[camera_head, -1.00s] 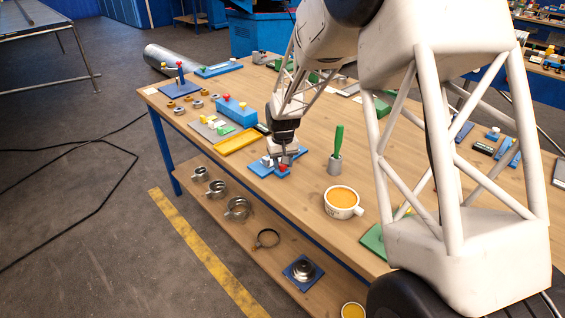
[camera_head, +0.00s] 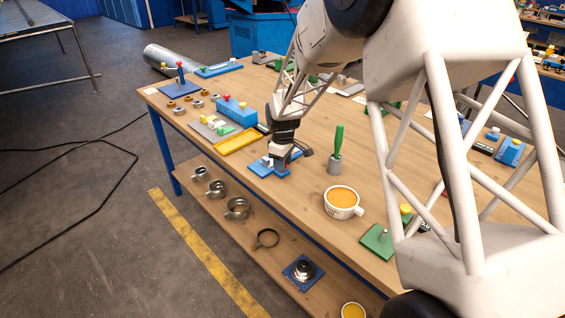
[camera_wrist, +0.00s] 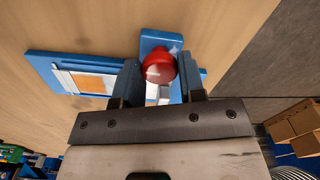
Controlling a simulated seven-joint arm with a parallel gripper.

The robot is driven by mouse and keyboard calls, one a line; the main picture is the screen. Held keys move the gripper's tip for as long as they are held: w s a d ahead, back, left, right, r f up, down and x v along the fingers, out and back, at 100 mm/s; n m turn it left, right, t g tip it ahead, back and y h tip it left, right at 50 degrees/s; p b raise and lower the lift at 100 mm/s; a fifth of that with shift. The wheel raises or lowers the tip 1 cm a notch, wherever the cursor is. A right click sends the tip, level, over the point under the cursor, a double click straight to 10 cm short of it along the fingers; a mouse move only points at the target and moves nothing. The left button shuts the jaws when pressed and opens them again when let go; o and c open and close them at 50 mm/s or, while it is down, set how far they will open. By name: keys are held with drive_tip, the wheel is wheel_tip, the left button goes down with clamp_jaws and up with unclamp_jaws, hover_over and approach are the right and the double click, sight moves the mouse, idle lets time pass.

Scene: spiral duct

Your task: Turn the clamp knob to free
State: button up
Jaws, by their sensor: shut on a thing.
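The clamp knob is a red ball-shaped knob (camera_wrist: 160,67) on a blue base plate (camera_wrist: 46,66). In the wrist view it sits between the two blue fingers of my gripper (camera_wrist: 160,80), which are shut on it. In the head view my gripper (camera_head: 279,165) points down onto the blue fixture (camera_head: 258,168) near the table's front edge. The knob is hidden there behind the gripper. A pale block with an orange-tan face (camera_wrist: 92,83) lies on the plate beside the knob.
A grey holder with a green-handled tool (camera_head: 336,163) stands right of the gripper. A white cup with orange content (camera_head: 342,202) is nearer the front. A yellow tray (camera_head: 238,142) and a blue block (camera_head: 236,112) lie to the left.

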drive_tip(key=shift+n, duration=0.4)
drive_tip(key=o, duration=0.9)
drive_tip(key=shift+r, duration=0.1)
drive_tip(key=shift+r, duration=3.8)
drive_tip(key=shift+r, duration=0.1)
